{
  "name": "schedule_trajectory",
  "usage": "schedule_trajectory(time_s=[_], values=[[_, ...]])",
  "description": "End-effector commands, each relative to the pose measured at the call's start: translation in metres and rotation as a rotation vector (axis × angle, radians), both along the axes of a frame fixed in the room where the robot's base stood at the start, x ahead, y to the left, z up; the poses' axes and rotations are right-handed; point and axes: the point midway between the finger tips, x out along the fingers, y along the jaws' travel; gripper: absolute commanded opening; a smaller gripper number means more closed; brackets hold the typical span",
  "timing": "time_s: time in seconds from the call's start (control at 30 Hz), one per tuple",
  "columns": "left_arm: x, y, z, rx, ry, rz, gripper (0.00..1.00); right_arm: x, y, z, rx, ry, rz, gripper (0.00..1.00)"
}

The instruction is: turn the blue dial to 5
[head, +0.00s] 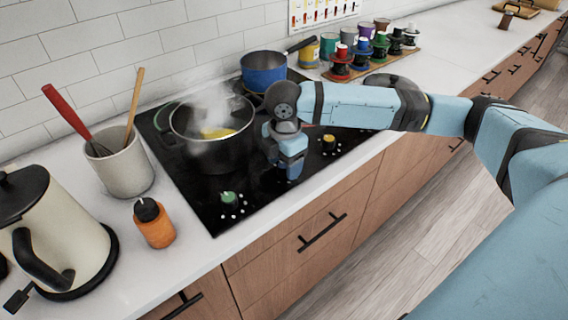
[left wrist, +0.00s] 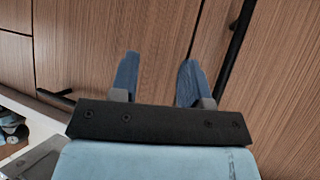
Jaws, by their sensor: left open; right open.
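The black cooktop (head: 190,190) has small dials along its front edge. A green dial (head: 229,197) and a yellow dial (head: 329,142) show in the head view. No blue dial can be made out; part of the front edge is hidden by my right arm. My right gripper (head: 292,172) points down over the front of the cooktop, between the green and yellow dials. It is open, but its fingertips are small and partly hidden, and I cannot tell if they touch anything. My left gripper (left wrist: 158,75) is open and empty in front of wooden cabinet doors.
A steaming black pot (head: 205,150) stands close left of my right gripper, and a blue pot (head: 263,72) stands behind. An orange bottle (head: 154,224), a utensil crock (head: 122,168) and a kettle (head: 60,235) stand at left. Colored cups and spools line the back right.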

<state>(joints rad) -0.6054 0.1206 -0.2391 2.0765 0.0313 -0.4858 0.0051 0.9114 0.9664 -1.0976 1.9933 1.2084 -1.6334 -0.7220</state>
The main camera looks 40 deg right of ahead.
Motion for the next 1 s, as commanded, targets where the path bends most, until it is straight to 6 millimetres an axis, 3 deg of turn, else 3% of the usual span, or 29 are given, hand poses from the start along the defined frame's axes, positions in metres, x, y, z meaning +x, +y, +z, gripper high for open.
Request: schedule_trajectory(time_s=[0.33,0.5,0.57,0.77,1.0], values=[[0.0,0.0,0.0,0.002,0.001,0.0,0.43,0.0,0.0,-0.004,0.0,-0.001,0.0,0.62],[-0.001,0.001,-0.001,0.002,0.001,-0.001,0.43,0.0,0.0,-0.004,0.0,-0.001,0.0,0.23],[-0.001,0.001,-0.001,0.003,0.001,-0.002,0.43,0.0,0.0,-0.004,0.0,0.0,0.0,0.13],[-0.001,0.002,0.003,0.005,0.002,-0.003,0.43,0.0,0.0,-0.003,0.0,0.0,-0.009,0.13],[-0.003,0.003,0.022,-0.003,0.017,0.004,0.43,-0.001,0.001,0.002,0.0,0.004,-0.088,0.13]])
